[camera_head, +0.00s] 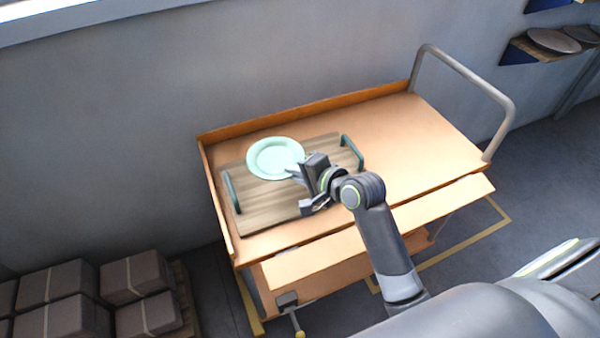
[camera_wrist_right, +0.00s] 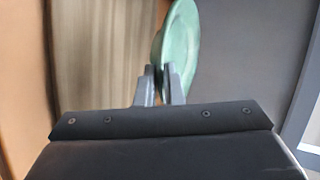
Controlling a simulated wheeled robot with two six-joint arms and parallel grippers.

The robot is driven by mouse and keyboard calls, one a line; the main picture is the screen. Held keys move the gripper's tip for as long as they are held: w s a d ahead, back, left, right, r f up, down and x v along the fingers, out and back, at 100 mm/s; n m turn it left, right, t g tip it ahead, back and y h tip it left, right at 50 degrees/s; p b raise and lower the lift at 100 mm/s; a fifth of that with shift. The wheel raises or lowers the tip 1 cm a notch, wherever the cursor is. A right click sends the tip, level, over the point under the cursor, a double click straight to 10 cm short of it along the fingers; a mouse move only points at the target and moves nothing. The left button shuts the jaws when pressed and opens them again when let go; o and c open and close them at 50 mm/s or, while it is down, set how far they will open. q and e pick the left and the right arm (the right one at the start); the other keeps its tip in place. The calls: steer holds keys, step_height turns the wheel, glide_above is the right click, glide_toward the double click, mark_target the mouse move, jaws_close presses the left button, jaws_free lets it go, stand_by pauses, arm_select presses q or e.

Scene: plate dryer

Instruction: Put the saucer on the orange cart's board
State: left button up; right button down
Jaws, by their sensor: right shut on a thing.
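The saucer (camera_head: 275,158) is a pale mint-green round dish. In the head view it appears over the far part of the wooden board (camera_head: 262,204), which has two dark green handles and lies on the orange cart (camera_head: 425,135). My right gripper (camera_head: 297,172) is shut on the near right rim of the saucer. In the right wrist view the fingers (camera_wrist_right: 160,86) pinch the rim of the saucer (camera_wrist_right: 180,50), which is seen nearly edge-on. I cannot tell whether the saucer touches the board. My left gripper is not in view.
The cart has a raised back edge and a grey push handle (camera_head: 468,75) at the right. Its top right of the board is clear. Dark boxes (camera_head: 65,285) are stacked at the lower left. A shelf with dark plates (camera_head: 553,41) is at the upper right.

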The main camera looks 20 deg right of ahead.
mark_target(279, 164)
steer(key=w+a, duration=0.1)
steer(key=w, duration=0.2)
steer(key=shift+a+r, duration=0.1)
steer(key=shift+a, duration=0.25)
step_height(279, 164, down, 6)
steer(key=shift+r+b, duration=0.25)
steer(key=shift+b, duration=0.15)
steer(key=shift+f, duration=0.55)
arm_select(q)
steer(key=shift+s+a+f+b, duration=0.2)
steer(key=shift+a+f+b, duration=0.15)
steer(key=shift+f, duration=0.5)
arm_select(e)
steer(key=shift+w+f, duration=0.1)
steer(key=shift+f, duration=1.55)
steer(key=shift+f, duration=0.1)
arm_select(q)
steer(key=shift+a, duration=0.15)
arm_select(e)
steer(key=c, duration=1.8)
jaws_free()
